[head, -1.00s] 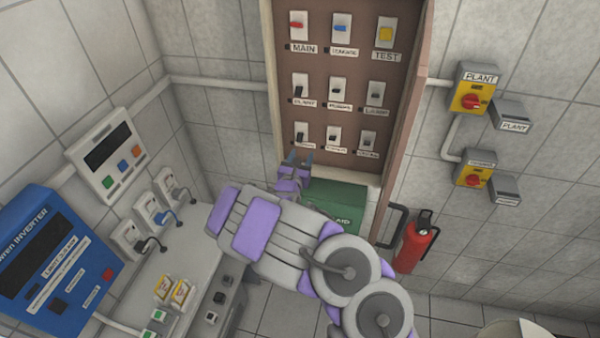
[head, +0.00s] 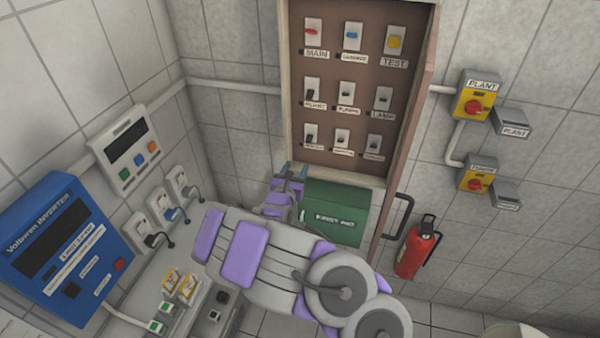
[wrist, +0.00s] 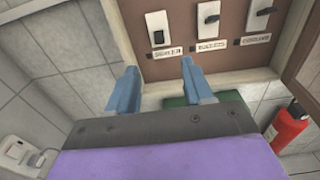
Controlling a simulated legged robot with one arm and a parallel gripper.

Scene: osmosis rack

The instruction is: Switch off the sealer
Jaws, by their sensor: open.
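A brown switch panel (head: 370,110) hangs on the far wall with rows of switches. The bottom-left switch (head: 311,134) has a label too small to read in the head view. In the wrist view this white switch (wrist: 157,22) has a black rocker or lever low on its plate, and its label (wrist: 168,51) seems to read "SEALER". My gripper (head: 294,170) is open and empty, just below the panel's lower edge. In the wrist view its two blue fingers (wrist: 159,70) point up, below and apart from the label.
A green first aid box (head: 337,215) is under the panel, close beside my gripper. The panel's open door (head: 412,130) stands on the right, with a red extinguisher (head: 415,255) below. A blue inverter (head: 65,250) and several plugs (head: 165,208) are at the left.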

